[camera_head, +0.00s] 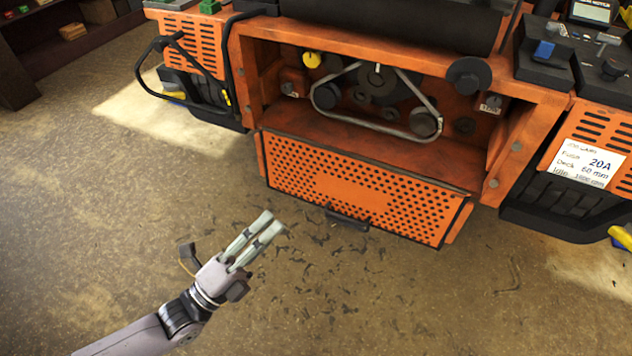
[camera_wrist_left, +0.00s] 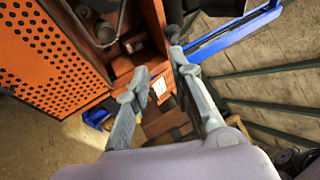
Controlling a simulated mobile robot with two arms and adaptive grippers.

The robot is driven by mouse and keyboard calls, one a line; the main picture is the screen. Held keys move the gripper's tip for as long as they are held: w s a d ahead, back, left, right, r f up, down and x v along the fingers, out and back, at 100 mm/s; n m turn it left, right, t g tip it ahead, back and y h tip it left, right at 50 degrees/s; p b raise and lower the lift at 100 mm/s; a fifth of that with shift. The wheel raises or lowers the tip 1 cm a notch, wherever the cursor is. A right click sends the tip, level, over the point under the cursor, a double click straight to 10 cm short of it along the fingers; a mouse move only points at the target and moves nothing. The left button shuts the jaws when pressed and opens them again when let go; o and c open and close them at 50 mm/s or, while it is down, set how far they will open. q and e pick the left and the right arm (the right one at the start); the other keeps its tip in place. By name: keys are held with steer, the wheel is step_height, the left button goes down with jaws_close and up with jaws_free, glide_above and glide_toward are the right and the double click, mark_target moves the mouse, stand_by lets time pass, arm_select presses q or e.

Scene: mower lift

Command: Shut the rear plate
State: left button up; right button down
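The rear plate (camera_head: 345,188) is an orange perforated panel with a dark edge. It hangs open, tilted outward below the mower's rear opening, with a black handle (camera_head: 347,220) at its lower edge. Part of the plate (camera_wrist_left: 40,62) fills the left of the left wrist view. My left gripper (camera_head: 270,224) is just left of and below the plate, apart from it. Its fingers (camera_wrist_left: 159,66) stand apart with nothing between them. My right gripper is not in either view.
Above the plate, the open bay of the orange mower (camera_head: 545,130) shows a belt (camera_head: 395,128) and pulleys. Dark bumpers stick out on both sides. A yellow object (camera_head: 620,236) is at the right edge. The floor before the plate is clear except for scattered clippings.

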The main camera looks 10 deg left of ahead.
arm_select(q)
steer(key=x, duration=1.2)
steer(key=shift+w, duration=0.2)
steer(key=shift+d, duration=0.15)
steer(key=shift+c, duration=0.5)
jaws_close()
steer(key=shift+c, duration=1.8)
jaws_free()
steer(key=o, duration=0.5)
steer(key=shift+c, duration=0.2)
steer(key=v, duration=1.2)
